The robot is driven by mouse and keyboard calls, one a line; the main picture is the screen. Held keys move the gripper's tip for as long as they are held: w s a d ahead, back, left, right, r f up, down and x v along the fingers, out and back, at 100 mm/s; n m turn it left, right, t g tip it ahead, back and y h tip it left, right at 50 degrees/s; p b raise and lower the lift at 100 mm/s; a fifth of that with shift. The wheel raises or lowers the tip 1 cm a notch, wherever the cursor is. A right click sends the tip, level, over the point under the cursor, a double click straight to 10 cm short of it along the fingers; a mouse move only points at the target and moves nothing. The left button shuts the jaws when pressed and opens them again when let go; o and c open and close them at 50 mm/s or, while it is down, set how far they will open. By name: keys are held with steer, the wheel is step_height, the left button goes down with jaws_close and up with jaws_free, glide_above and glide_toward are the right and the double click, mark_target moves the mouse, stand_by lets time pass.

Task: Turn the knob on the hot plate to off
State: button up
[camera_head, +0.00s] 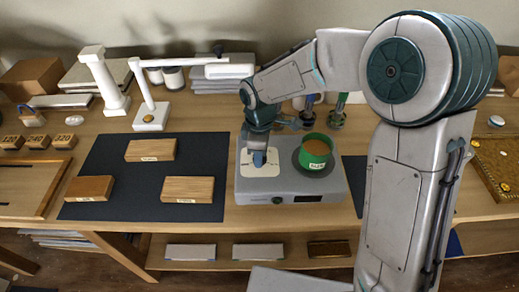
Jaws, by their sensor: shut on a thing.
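The grey hot plate (330,188) stands on the wooden table, with a dark round burner on its right half and a pale square panel (246,170) on its left half. A green pot (315,152) with brown contents sits on the burner. The front face has a small dark round part and a dark display.
A dark mat (110,155) with three wooden blocks lies to the left. A white column (104,82) and a white lamp-like stand (151,115) are behind it. Bottles (338,112) stand behind the hot plate. A wooden board (497,165) lies at the far right.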

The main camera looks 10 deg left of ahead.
steer(key=shift+a+r+n+p, duration=0.1)
steer(key=shift+n+p, duration=0.2)
steer(key=shift+n, duration=0.5)
steer(key=o, duration=1)
step_height(320, 180, up, 14)
